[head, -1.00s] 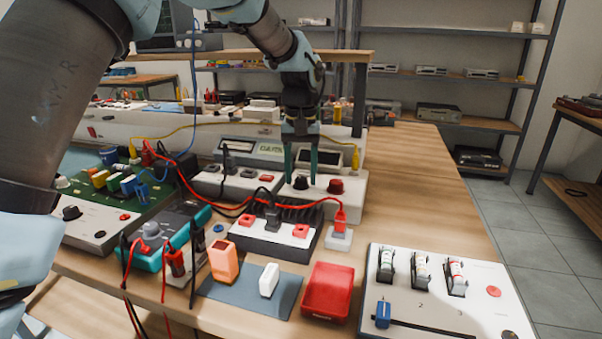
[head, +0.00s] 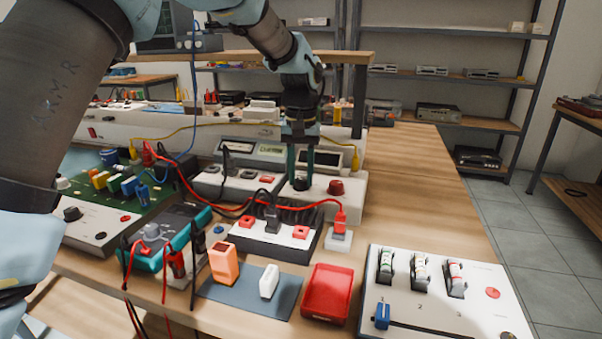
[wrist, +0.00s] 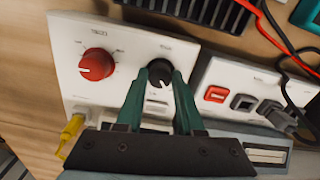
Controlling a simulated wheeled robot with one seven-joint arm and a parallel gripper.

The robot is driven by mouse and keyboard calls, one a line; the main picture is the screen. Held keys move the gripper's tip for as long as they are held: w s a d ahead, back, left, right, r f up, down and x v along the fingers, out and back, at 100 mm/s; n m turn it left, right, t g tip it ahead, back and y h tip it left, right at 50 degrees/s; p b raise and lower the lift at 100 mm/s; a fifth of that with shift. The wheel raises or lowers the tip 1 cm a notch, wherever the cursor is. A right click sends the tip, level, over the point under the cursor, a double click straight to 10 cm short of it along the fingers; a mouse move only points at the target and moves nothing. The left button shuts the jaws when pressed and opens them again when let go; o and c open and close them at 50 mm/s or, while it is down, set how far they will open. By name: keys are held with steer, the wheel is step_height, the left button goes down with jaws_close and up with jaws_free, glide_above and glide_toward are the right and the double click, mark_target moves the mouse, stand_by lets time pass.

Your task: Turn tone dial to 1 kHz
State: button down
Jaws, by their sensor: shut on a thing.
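A white panel box (head: 349,203) stands near the back of the bench. It carries a black dial (head: 300,184) and a red dial (head: 336,187). In the wrist view the black dial (wrist: 159,72) has a white pointer mark, and the red dial (wrist: 97,64) sits to its left. The small lettering around both is too blurred to read surely, so I cannot tell the dial's exact setting. My gripper (head: 300,178) points down with its green fingers shut on the sides of the black dial. The fingers hide part of that dial.
A box with red and grey buttons (wrist: 240,101) stands close beside the panel. A yellow plug (wrist: 71,135) is in the panel's corner. A black finned block (head: 270,236) and red cables lie in front. The bench to the right (head: 420,180) is clear.

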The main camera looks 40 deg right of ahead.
mark_target(300, 179)
steer(key=m+p, duration=0.2)
steer(key=m, duration=0.1)
steer(key=shift+r+m, duration=0.15)
steer(key=shift+m, duration=0.15)
steer(key=shift+m+p, duration=1.3)
steer(key=shift+m, duration=0.9)
steer(key=c, duration=0.5)
jaws_free()
step_height(300, 179, up, 10)
steer(key=shift+r+b, duration=0.25)
steer(key=shift+b, duration=0.4)
